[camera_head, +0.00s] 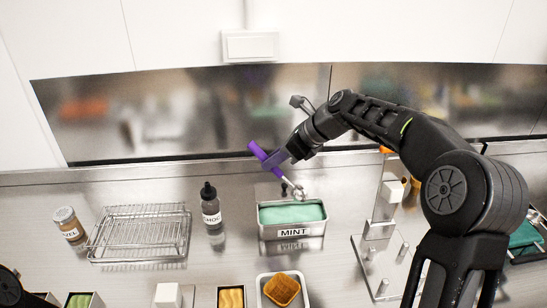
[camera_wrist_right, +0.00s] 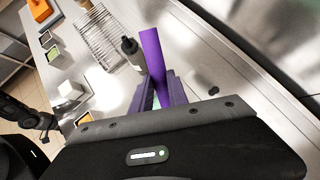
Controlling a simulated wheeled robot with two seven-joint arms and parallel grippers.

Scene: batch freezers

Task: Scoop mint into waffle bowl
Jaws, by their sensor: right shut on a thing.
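My right gripper (camera_head: 277,159) is shut on the purple handle of the scoop (camera_head: 257,150), above the far side of the mint tub (camera_head: 263,230). The scoop's metal head (camera_head: 297,191) points down over the back of the tub; I cannot tell whether it touches the green mint (camera_head: 291,213). In the right wrist view the purple handle (camera_wrist_right: 151,52) rises between the fingers (camera_wrist_right: 158,92). The waffle bowl (camera_head: 282,289) sits in a white square holder at the front centre. My left arm shows at the lower left, but its gripper is out of view.
A wire rack (camera_head: 140,233) stands at the left, with a hazel jar (camera_head: 70,226) beside it and a dark chocolate bottle (camera_head: 212,215) to its right. A clear stand (camera_head: 383,215) is right of the tub. Small containers (camera_head: 231,299) line the front edge.

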